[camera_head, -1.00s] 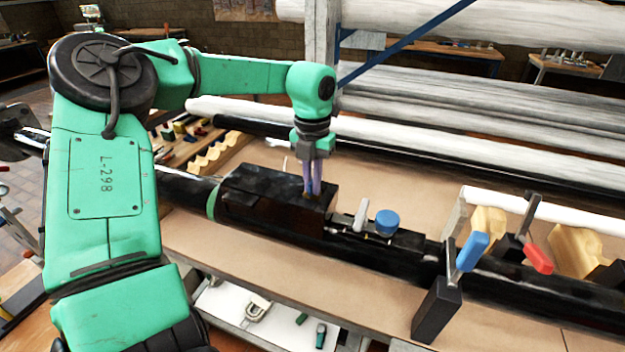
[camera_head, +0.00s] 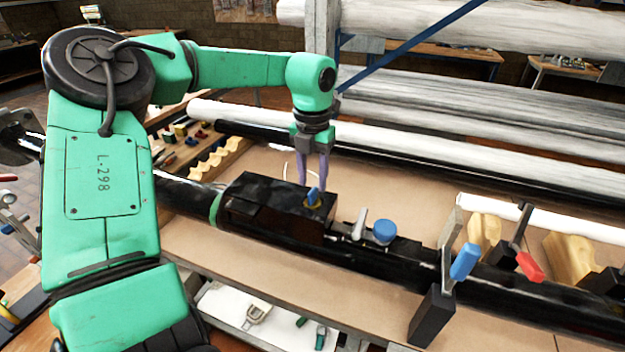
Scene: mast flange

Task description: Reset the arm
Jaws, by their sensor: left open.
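My left arm is green and comes in from the left. My left gripper (camera_head: 313,183) points down above the black box (camera_head: 262,203) on the long black mast. Its two purple-grey fingers are apart, with nothing seen between them. A small blue piece (camera_head: 314,196) stands in a brassy fitting at the right end of the box's top, close by the fingertips. I cannot tell from this view whether a finger touches it. My right gripper is not in view.
A grey lever (camera_head: 360,224) and a blue round knob (camera_head: 385,231) sit on the mast right of the box. A blue-handled clamp (camera_head: 463,262) and a red-handled clamp (camera_head: 529,266) stand farther right. White poles lie behind; the tan bench top (camera_head: 400,190) between is mostly clear.

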